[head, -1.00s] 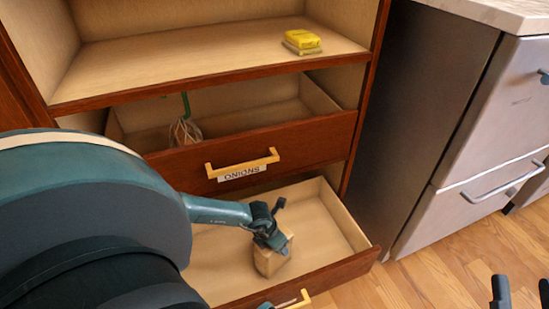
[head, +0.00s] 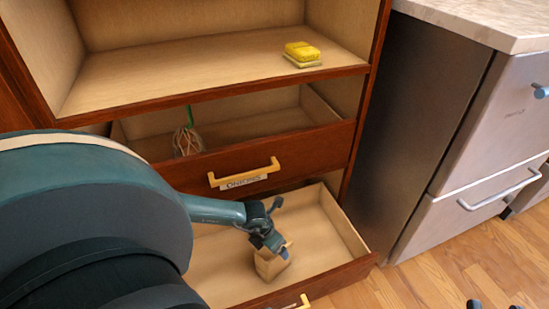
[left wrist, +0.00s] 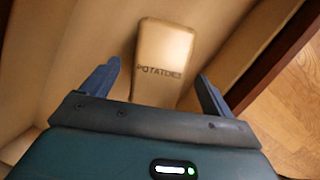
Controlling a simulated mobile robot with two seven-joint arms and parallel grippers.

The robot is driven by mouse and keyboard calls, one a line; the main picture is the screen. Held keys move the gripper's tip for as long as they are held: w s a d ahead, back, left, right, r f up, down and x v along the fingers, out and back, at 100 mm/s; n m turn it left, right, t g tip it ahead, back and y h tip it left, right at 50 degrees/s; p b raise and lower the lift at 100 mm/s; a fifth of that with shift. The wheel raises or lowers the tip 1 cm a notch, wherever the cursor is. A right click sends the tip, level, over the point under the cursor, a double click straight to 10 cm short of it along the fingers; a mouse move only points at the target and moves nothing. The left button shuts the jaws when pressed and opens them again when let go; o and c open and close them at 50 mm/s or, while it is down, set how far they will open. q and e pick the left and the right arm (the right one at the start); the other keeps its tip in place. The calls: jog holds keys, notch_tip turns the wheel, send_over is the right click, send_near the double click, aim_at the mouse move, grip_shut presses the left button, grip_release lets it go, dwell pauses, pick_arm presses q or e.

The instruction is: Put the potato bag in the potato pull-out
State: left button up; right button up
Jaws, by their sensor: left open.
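The potato bag (head: 268,264) is a small tan block-like bag inside the open lower pull-out (head: 335,275). In the left wrist view the bag (left wrist: 163,50) shows the word POTATOES. My left gripper (head: 277,243) is at the top of the bag in the head view and partly hides it. In the left wrist view its two fingers (left wrist: 158,76) are spread, with the bag between and beyond them. Whether a finger touches the bag is unclear. My right gripper (head: 495,305) shows only as two separated fingertips at the bottom edge. The lower pull-out's label is not readable.
Above is a part-open drawer (head: 320,146) with a yellow handle and a label, holding a net bag (head: 187,141) with a green top. A yellow sponge-like item (head: 302,53) lies on the shelf. A grey appliance (head: 480,140) stands right.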

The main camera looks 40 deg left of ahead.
pick_arm(q)
jog(key=p+v, duration=0.2)
jog(key=v, duration=0.5)
jog(key=shift+s+r, duration=0.1)
